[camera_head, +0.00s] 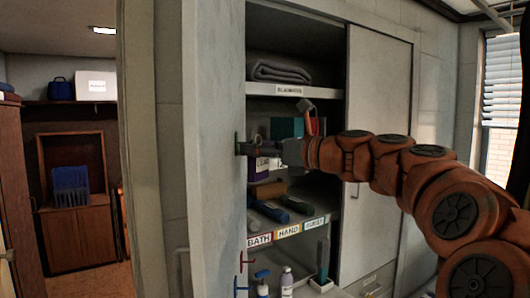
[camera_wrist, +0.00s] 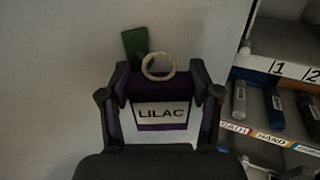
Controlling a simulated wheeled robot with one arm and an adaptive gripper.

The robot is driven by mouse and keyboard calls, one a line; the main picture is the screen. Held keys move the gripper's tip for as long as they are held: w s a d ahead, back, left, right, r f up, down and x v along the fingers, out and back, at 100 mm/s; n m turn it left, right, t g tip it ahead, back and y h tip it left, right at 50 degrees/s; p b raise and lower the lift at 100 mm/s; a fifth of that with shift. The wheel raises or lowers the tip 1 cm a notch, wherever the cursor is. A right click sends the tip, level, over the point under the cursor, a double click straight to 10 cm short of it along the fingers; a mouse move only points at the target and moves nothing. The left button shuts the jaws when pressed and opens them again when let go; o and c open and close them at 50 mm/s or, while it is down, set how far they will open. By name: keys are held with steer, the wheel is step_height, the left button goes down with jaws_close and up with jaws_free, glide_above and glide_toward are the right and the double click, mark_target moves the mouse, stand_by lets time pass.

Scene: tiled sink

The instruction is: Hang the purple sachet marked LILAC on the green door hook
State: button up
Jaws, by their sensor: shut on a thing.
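The purple sachet (camera_wrist: 160,126) has a pale label reading LILAC and a pale ring (camera_wrist: 158,66) at its top. My gripper (camera_wrist: 160,90) is shut on the sachet's two sides, holding it upright by the open cabinet door. In the head view the sachet (camera_head: 259,168) is partly hidden below my gripper (camera_head: 255,149). The green door hook (camera_wrist: 134,43) is on the door, just up and left of the ring; it also shows in the head view (camera_head: 238,143). The ring overlaps the hook's lower right edge in the wrist view. I cannot tell whether they touch.
The cabinet shelves right of the door hold a folded grey blanket (camera_head: 279,71), dark bottles and tubes (camera_head: 270,211), and labels BATH and HAND. Red (camera_head: 242,262) and blue (camera_head: 240,289) hooks sit lower on the door. A white bottle (camera_head: 287,281) stands low in the cabinet.

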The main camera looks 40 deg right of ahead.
steer(key=shift+w+a+f+b, duration=0.15)
steer(key=shift+w+a+b, duration=0.3)
steer(key=shift+a, duration=0.1)
steer(key=shift+w+a+f+p, duration=0.15)
steer(key=shift+w+a+p, duration=0.2)
steer(key=shift+a+p, duration=0.2)
steer(key=shift+f, duration=0.45)
steer(key=shift+c, duration=0.5)
steer(key=shift+w+f, duration=0.1)
steer(key=o, duration=1.2)
steer(key=shift+w+a, duration=0.1)
steer(key=shift+o, duration=0.3)
steer(key=shift+r, duration=0.25)
